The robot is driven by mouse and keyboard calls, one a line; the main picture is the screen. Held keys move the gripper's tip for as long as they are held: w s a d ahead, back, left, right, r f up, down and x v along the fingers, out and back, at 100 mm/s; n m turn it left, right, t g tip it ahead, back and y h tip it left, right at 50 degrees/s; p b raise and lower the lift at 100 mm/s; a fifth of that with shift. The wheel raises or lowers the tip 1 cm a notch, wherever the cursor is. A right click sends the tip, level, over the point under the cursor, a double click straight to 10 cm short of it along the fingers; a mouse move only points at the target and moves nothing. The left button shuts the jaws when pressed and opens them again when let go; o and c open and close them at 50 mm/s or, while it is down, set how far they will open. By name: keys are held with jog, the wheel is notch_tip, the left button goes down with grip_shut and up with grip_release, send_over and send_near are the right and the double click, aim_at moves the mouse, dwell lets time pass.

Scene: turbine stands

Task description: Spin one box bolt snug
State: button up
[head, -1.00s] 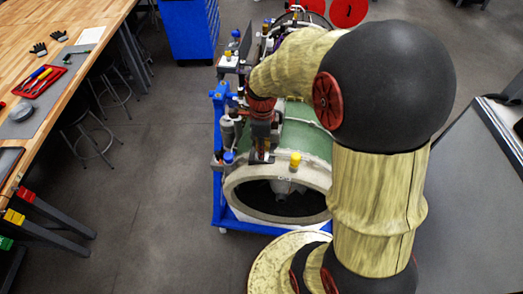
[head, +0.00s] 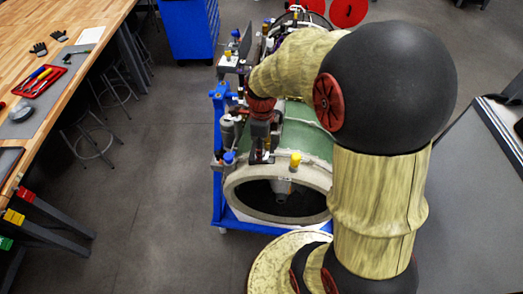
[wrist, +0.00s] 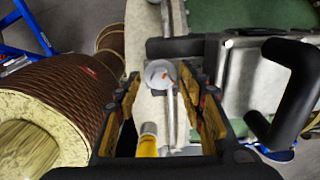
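In the wrist view my gripper (wrist: 160,82) is open, with its two yellow-padded fingers spread apart. A round grey-white head (wrist: 160,74), possibly a bolt head, shows between the fingertips; I cannot tell whether they touch it. A thin metal rod or pipe runs beside it. A pale grey box (wrist: 250,78) with black handle-like bars stands to the right of the fingers. In the head view my gripper (head: 262,152) points down at the near left side of the green-and-grey turbine (head: 308,138), and the bolt is hidden there.
A yellow cap (wrist: 148,143) shows low between the fingers. The turbine sits on a blue stand (head: 217,190). A blue cap (head: 229,158) and a yellow cap (head: 296,159) stand near my gripper. A wooden workbench (head: 75,22) is at left, with open floor between.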

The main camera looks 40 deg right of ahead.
jog(key=shift+o, duration=0.8)
jog(key=shift+r+p, duration=1.7)
jog(key=shift+r, duration=0.85)
